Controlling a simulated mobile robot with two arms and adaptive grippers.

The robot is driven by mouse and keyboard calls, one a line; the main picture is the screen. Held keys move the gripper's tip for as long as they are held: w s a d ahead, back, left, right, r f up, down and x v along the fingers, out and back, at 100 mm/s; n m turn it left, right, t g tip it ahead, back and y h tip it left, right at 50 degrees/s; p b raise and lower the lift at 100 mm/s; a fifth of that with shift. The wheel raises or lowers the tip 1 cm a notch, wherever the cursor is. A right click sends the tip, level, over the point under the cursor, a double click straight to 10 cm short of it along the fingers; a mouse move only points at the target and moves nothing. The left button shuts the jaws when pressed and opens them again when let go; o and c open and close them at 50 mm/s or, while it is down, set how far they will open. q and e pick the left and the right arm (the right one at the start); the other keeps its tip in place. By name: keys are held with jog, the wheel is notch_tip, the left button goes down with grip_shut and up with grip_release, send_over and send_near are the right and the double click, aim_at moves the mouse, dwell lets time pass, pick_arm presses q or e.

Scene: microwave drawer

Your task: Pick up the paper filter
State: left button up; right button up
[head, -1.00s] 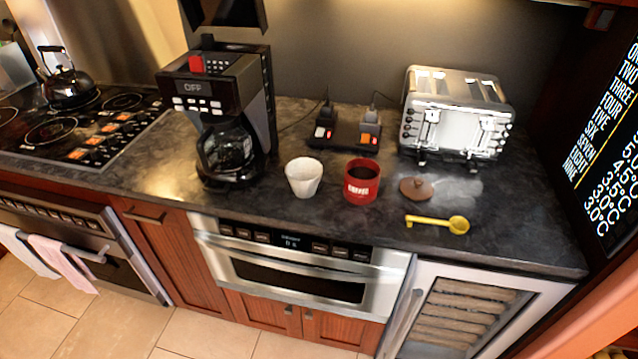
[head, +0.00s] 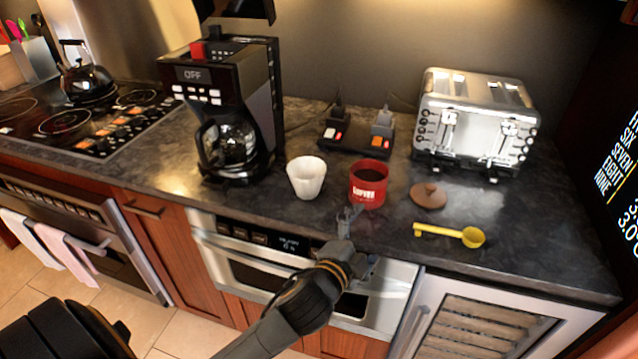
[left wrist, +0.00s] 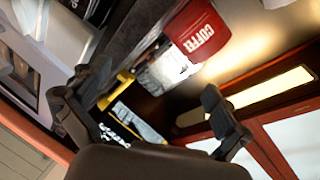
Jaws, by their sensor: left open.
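The paper filter (head: 306,178) is a white, pleated cup standing upright and open-topped on the dark counter, left of the red coffee can (head: 368,184). My left gripper (head: 352,222) is open and empty at the counter's front edge, in front of the can, to the right of and nearer than the filter, not touching it. In the left wrist view the open fingers (left wrist: 152,100) frame the yellow scoop, and the red can shows above; I cannot make out the filter there. My right gripper is not in view.
A coffee maker (head: 225,110) stands left of the filter. A toaster (head: 475,120) is at the back right, with a black power strip (head: 355,138) between. A brown lid (head: 429,195) and yellow scoop (head: 450,234) lie right of the can. Counter in front of the filter is clear.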

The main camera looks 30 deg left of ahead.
pick_arm(q)
jog(key=w+d+r+m+t+h, duration=0.2)
jog(key=d+r+m+h, duration=0.35)
jog(key=r+m, duration=0.35)
jog(key=w+d+r+m+t+h, duration=0.2)
jog(key=d+r+m+h, duration=0.2)
jog(key=r+m+h, duration=0.3)
jog(key=s+d+r+m+g+h, duration=0.1)
jog(key=d+r+m+g+h, duration=0.25)
jog(key=m, duration=0.55)
jog(key=m+g+y, duration=1.3)
jog(key=m+y, duration=0.5)
jog(key=m, duration=1)
send_over(307, 168)
jog(key=s+d, duration=0.3)
jog(key=s, duration=0.1)
notch_tip(307, 168, down, 11)
jog(key=shift+p+x, duration=1.3)
jog(key=shift+x, duration=1.4)
jog(key=shift+s+a, duration=0.15)
jog(key=shift+a, duration=0.05)
jog(key=c, duration=0.7)
